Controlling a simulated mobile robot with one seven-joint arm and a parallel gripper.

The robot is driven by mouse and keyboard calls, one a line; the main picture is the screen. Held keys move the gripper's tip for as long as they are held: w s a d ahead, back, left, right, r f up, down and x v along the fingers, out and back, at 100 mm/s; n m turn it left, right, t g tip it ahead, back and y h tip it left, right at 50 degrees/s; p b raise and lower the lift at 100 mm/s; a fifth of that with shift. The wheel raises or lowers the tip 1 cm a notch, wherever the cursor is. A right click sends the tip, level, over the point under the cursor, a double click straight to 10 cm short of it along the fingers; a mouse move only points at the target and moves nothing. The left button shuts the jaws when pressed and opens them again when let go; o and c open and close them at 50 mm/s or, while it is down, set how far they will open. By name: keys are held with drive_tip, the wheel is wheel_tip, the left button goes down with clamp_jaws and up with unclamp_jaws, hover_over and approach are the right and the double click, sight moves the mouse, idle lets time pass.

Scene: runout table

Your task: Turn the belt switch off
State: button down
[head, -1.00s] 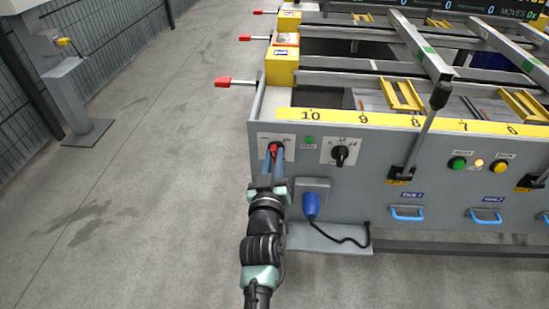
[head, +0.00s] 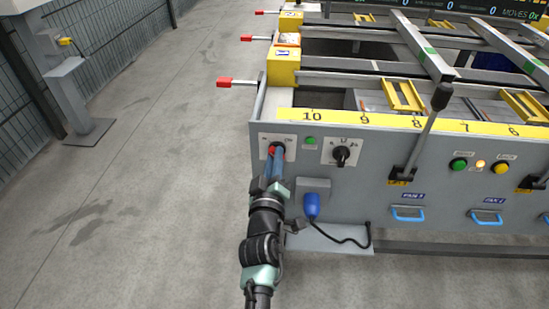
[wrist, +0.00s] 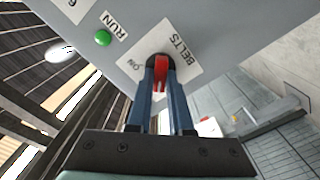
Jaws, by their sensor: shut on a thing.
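The belt switch (head: 273,150) is a red handle on a white plate at the left end of the grey front panel. In the wrist view its red handle (wrist: 161,68) stands in front of a plate marked "BELTS" and "ON". My gripper (head: 275,158) reaches up to the switch from below. In the wrist view the blue fingers of my gripper (wrist: 160,75) are shut on the red handle, one on each side. The fingers hide part of the handle and of the plate's lettering.
A green RUN light (head: 310,142) and a black rotary knob (head: 342,154) sit right of the switch. A black-handled lever (head: 424,130) stands further right. The floor to the left is clear up to a grey post (head: 68,95).

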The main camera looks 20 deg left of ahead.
idle(0.3)
drive_tip(key=c, duration=0.8)
unclamp_jaws()
drive_tip(key=shift+s, duration=0.1)
drive_tip(key=p+v, duration=0.2)
drive_tip(key=v, duration=1)
drive_tip(key=shift+s+d, duration=0.1)
drive_tip(key=shift+s, duration=0.3)
